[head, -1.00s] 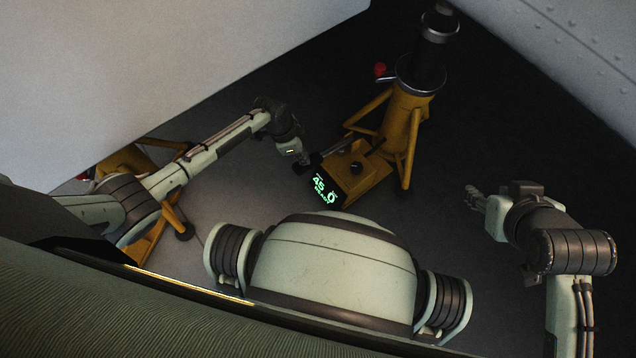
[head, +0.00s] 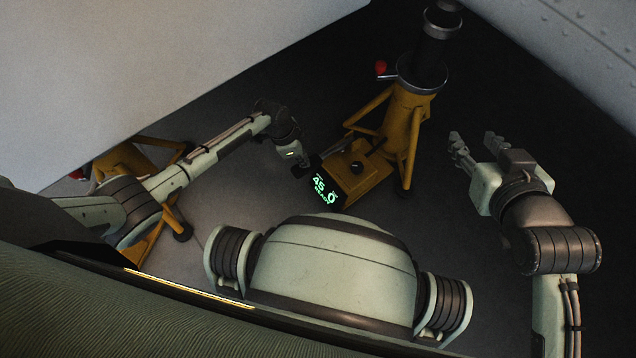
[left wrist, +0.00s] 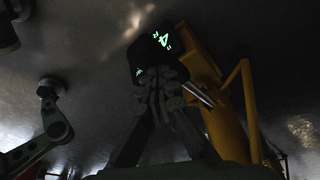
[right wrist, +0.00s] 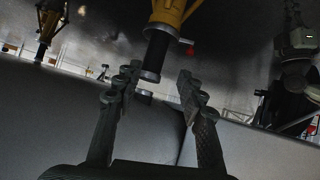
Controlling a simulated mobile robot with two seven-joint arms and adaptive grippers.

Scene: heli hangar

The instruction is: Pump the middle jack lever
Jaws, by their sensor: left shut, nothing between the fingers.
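The yellow jack (head: 401,130) stands upright at the upper middle of the head view, with a dark cylinder on top. A yellow box (head: 362,181) at its foot carries a lit display (head: 324,189) reading about 45.0 READY and a dark knob. My left gripper (head: 303,171) is at the near left corner of this box. In the left wrist view its fingers (left wrist: 160,80) are together and empty, overlapping the display. A thin shiny bar (left wrist: 198,94), perhaps the lever, shows beside them; I cannot tell contact. My right gripper (head: 474,142) is open and empty, right of the jack.
Another yellow jack (head: 130,165) stands at the left, partly behind my left arm. A red part (head: 381,68) sits beside the main jack's top. A pale large surface (head: 150,70) fills the upper left, and a riveted grey panel (head: 580,45) the upper right. Dark floor lies between.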

